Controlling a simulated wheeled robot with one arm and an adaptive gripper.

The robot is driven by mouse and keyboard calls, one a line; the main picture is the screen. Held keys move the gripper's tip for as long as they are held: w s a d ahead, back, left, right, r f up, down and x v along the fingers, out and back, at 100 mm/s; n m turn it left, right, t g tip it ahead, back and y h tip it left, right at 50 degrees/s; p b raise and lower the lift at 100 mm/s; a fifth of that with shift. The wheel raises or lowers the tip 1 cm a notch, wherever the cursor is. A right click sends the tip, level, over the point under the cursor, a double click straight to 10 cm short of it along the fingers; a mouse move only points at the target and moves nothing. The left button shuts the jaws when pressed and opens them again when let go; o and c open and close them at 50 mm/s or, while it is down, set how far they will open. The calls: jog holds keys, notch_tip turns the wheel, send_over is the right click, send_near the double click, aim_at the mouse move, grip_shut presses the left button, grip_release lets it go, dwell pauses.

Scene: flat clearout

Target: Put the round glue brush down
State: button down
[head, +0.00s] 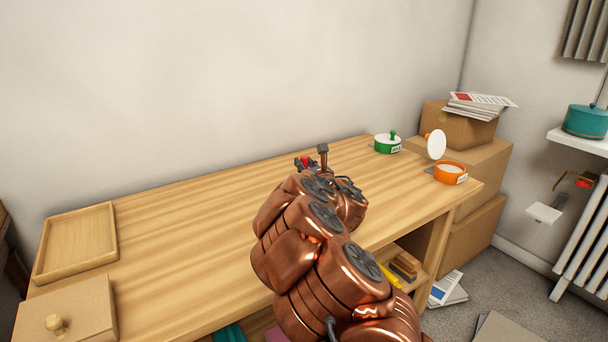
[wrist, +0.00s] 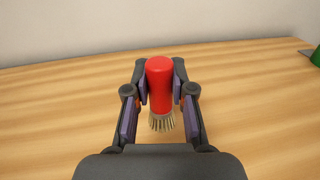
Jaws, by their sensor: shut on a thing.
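The round glue brush (wrist: 160,83) has a red rounded handle and pale bristles that point down. In the wrist view my gripper (wrist: 160,80) is shut on its red handle, one finger pad on each side. The brush is upright over the wooden worktop (wrist: 60,115); I cannot tell whether the bristles touch the wood. In the head view my gripper (head: 311,160) is small and partly hidden behind my copper arm, with a bit of red showing at the fingers.
A green tin (head: 387,147) and an open orange tin (head: 451,177), its white lid (head: 436,144) upright behind, stand at the worktop's right end. A wooden tray (head: 112,240) and a cardboard box (head: 90,315) are at the left. The middle of the worktop (head: 190,220) is clear.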

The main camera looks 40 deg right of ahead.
jog(key=shift+w+d, duration=0.1)
jog(key=shift+w, duration=0.15)
jog(key=shift+f, duration=1.75)
jog(key=shift+f+b, duration=0.25)
jog(key=shift+b, duration=0.3)
jog(key=c, duration=1)
grip_release()
jog(key=shift+r, duration=0.1)
jog(key=shift+r, duration=0.1)
